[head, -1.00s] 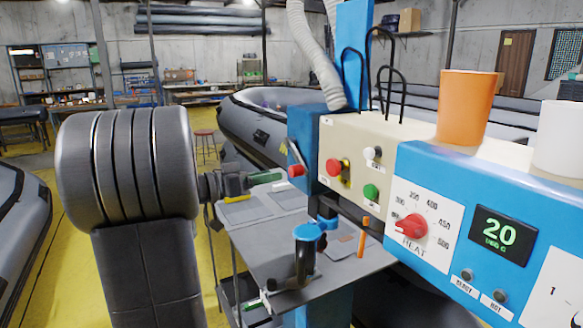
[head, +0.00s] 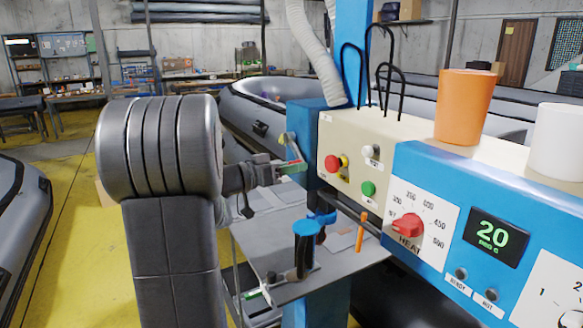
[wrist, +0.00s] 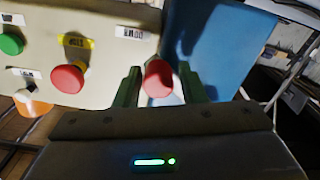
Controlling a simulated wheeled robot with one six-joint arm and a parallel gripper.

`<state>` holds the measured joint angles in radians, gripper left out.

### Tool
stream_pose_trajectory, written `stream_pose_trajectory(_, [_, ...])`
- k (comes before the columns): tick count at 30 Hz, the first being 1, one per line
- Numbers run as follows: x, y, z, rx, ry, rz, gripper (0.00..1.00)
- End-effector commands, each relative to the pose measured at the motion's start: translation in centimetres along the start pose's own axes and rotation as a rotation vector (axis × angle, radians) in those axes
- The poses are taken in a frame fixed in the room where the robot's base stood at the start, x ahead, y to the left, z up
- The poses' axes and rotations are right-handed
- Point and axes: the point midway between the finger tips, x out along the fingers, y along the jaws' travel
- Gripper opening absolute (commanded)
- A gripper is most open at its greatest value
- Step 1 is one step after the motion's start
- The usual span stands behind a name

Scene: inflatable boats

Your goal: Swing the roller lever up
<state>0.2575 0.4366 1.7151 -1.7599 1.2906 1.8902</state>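The roller lever is a pale arm (head: 292,146) on the front of the blue housing at the machine's left end. Its red knob (wrist: 158,78) shows plainly in the wrist view. In the head view the knob is mostly hidden behind my fingers. My gripper (head: 295,166) is at the knob. In the wrist view its green fingers (wrist: 160,84) are open, one on each side of the knob, with a small gap on both sides. A "DOWN" label (wrist: 132,33) shows upside down on the cream panel beside it.
Close by are a red button (head: 332,163) and a green button (head: 368,188) on the cream panel. A blue-topped tool (head: 306,238) stands on the grey table (head: 265,240) below. An orange cup (head: 464,106) and a white cup (head: 559,138) stand on the machine.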

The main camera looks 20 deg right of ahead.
Motion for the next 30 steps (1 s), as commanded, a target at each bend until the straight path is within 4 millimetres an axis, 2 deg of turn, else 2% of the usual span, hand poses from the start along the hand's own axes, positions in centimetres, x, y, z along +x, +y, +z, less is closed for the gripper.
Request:
stream_pose_trajectory(1, [0.0,0.0,-0.1,0.001,0.001,0.001,0.15])
stream_pose_trajectory(3, [0.0,0.1,-0.1,0.002,0.001,0.001,0.01])
stream_pose_trajectory(4, [0.0,0.1,-0.1,0.002,0.001,0.001,0.0])
stream_pose_trajectory(19, [0.0,0.6,-0.6,-0.064,0.004,0.003,0.0])
stream_pose_trajectory(30, [-0.1,2.3,-2.7,-0.335,0.007,0.005,0.0])
